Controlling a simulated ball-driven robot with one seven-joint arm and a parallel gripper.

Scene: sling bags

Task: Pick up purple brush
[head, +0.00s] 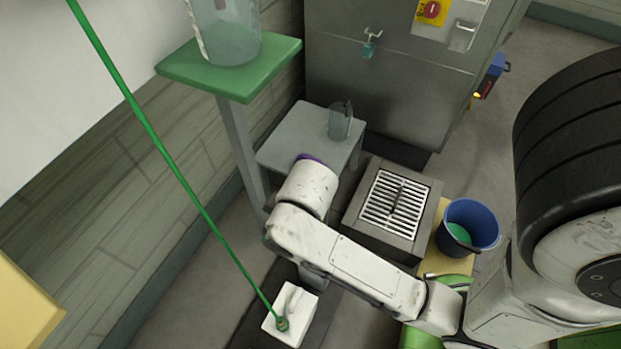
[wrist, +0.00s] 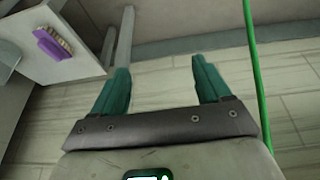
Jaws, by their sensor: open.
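The purple brush (wrist: 50,43) with pale bristles lies on a light grey table top (wrist: 75,68) at the upper left of the wrist view. In the head view, a purple sliver (head: 311,158) shows at the far rim of my arm over the small grey table (head: 285,135); I cannot tell whether it is the brush. My gripper (wrist: 162,66) has its two green fingers apart with nothing between them. The brush is off to the left of the fingers, not touching them. The gripper is hidden behind my arm in the head view.
A clear pitcher (head: 340,121) stands on the grey table. A green stand (head: 180,66) with a clear container (head: 229,35) rises beside it. A green cord (head: 160,150) runs to a white block (head: 291,315). A grate box (head: 395,205) and blue bucket (head: 482,222) are right.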

